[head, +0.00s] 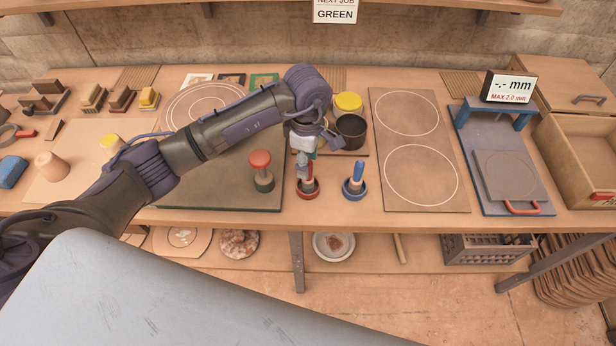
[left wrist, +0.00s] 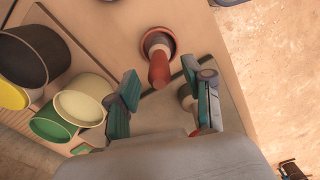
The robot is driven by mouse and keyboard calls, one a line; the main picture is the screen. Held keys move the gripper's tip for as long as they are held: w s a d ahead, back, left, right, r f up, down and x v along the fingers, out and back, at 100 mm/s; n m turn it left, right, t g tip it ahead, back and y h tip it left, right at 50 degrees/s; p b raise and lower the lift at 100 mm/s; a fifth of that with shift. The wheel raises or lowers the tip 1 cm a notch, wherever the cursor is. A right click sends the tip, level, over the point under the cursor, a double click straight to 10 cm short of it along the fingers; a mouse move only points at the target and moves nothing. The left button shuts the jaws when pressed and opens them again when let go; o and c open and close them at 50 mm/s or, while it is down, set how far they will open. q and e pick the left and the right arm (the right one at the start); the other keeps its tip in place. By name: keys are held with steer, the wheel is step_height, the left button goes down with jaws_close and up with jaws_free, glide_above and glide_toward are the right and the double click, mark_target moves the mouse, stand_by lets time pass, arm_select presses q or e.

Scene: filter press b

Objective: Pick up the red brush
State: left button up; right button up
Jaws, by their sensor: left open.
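The red brush (left wrist: 158,68) stands handle up in a round red holder (left wrist: 157,41) in the left wrist view. In the head view the red holder (head: 309,191) sits near the bench's front edge, with the brush largely hidden behind my gripper. My left gripper (head: 304,168) is above it, pointing down. In the left wrist view my left gripper (left wrist: 162,97) is open, its fingers apart on either side of the handle's line. The handle top lies near the gap, and I see no contact. My right gripper is not in view.
A blue brush (head: 355,178) in a blue holder stands close to the right. A red-knobbed stamp (head: 261,165) with a green base stands close to the left. A black pot (head: 351,131) and a yellow-topped pot (head: 348,102) stand behind. A board with two circles (head: 421,130) lies farther right.

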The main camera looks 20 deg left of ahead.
arm_select(q)
step_height(320, 180, down, 4)
steer(key=shift+d+r+p, duration=0.1)
steer(key=shift+r+p, duration=0.1)
steer(key=shift+p, duration=0.65)
steer(key=shift+f, duration=0.35)
steer(key=shift+c, duration=0.3)
jaws_close()
